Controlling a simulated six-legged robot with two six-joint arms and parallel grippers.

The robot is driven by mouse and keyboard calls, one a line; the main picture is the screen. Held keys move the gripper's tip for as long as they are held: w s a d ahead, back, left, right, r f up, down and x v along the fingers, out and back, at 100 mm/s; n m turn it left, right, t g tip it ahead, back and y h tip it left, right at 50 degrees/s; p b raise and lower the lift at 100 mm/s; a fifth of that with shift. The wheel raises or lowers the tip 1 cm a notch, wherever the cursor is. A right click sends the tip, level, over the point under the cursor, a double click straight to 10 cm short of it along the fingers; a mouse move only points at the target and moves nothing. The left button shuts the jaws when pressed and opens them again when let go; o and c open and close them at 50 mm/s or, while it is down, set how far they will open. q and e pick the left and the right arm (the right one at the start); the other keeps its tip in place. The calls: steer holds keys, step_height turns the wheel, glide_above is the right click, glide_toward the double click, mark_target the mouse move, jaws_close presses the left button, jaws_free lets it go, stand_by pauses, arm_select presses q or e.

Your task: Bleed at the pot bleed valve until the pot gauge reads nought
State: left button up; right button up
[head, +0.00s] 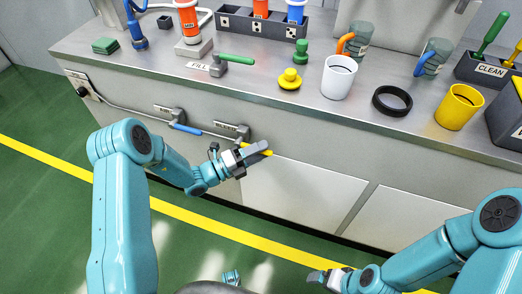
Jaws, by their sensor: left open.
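On the bench's front face, a small valve under a label that seems to read BLEED (226,126) has a yellow handle (256,147). My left gripper (258,151) is open at this handle, its fingers overlapping it in the head view. I cannot tell whether they touch it. The fingers hide part of the handle. My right gripper (317,277) is low at the bottom of the view, away from the bench, and its jaws are too small to read. I cannot make out a pot gauge.
A second valve with a blue handle (187,129) sits left on the same face. On the benchtop stand a green-levered FILL valve (235,59), a yellow knobbed piece (289,80), a white cup (339,78), a black ring (392,101) and a yellow cup (459,107). The green floor in front is mostly clear.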

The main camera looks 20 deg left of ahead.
arm_select(q)
steer(key=shift+w+d, duration=0.25)
jaws_close()
steer(key=shift+a, duration=0.1)
